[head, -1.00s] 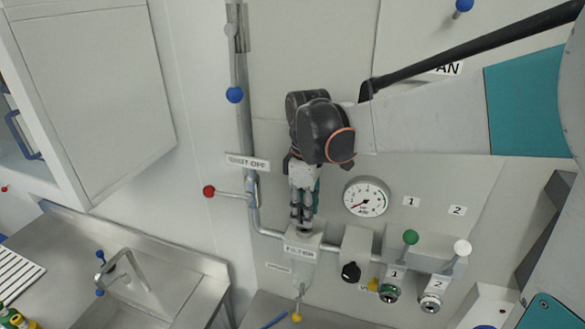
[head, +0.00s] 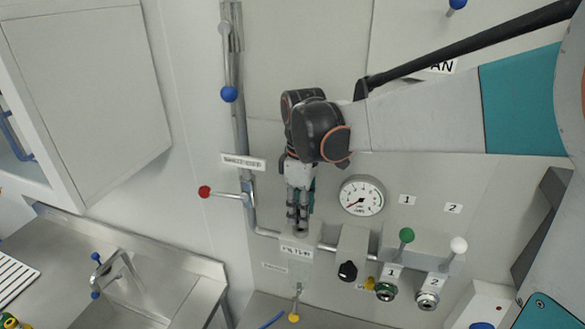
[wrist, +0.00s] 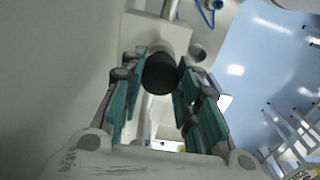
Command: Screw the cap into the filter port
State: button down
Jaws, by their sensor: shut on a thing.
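The filter housing (head: 312,236) is a pale box on the wall pipe with a FILTER label on its front. My gripper (head: 299,224) points down at the top of this housing. In the wrist view my gripper (wrist: 156,84) has its teal-padded fingers on both sides of a round black cap (wrist: 160,74) and is shut on it. The cap is in front of the pale housing (wrist: 142,32). The cap hides the filter port, so I cannot tell how far it is seated.
A pressure gauge (head: 361,196) is right of my gripper. A red-knobbed shut-off lever (head: 205,192) is to the left. A black knob (head: 347,271) and valves with green (head: 407,235) and white (head: 459,245) handles are lower right. A sink (head: 140,290) is lower left.

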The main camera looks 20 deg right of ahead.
jog(key=shift+f+b, duration=1.05)
jog(key=shift+f, duration=0.2)
dwell(0.7)
jog(key=c, duration=1.3)
grip_release()
jog(key=n, duration=0.3)
jog(key=shift+s+r+n, duration=0.1)
jog(key=shift+s+n, duration=0.1)
jog(key=shift+n, duration=0.3)
